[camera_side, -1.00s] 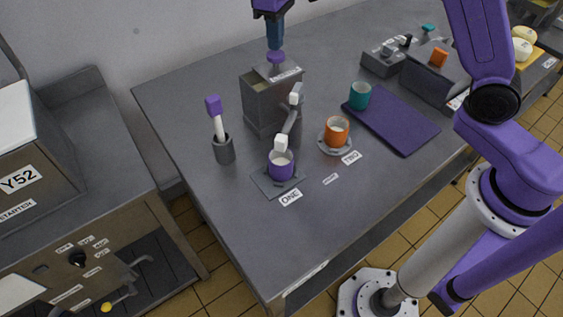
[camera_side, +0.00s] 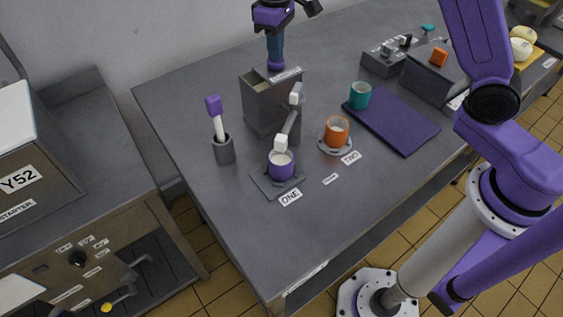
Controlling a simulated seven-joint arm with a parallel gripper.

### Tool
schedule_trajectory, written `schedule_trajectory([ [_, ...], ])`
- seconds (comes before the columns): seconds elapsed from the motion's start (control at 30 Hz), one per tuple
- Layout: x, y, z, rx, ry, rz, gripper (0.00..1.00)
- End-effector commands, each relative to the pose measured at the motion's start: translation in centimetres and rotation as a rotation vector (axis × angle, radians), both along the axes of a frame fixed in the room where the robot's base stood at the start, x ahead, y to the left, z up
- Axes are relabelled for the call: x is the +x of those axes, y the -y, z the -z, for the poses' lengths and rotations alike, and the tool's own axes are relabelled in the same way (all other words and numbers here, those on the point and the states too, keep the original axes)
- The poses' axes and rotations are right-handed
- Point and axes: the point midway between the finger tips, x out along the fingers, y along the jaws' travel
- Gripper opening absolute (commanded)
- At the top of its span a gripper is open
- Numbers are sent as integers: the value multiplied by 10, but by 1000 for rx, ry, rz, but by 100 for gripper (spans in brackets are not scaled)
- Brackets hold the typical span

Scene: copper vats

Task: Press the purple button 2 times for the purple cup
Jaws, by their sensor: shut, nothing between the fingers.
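My gripper (camera_side: 276,63) is closed and empty, pointing down over the grey dispenser box (camera_side: 261,112). Its blue fingers end on the purple button (camera_side: 276,67) on top of the box. They appear to touch it, and it sits low. The purple cup (camera_side: 282,171) stands upright on a grey plate beside the label "ONE" (camera_side: 290,198), under the white spout tip (camera_side: 281,144). White shows inside the cup.
An orange cup (camera_side: 336,133) stands on a round base by the label "TWO" (camera_side: 350,158). A teal cup (camera_side: 359,96) stands on a purple mat (camera_side: 404,136). A grey holder (camera_side: 224,150) with a purple-ended tool stands left. The table's front is clear.

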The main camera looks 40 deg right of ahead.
Motion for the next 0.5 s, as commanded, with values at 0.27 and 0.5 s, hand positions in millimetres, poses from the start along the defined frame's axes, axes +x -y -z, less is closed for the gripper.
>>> schedule_trajectory([
  [0.27,0,0,-1,0,-1,0,0],
  [0.5,0,0,-12,0,1,0,0],
])
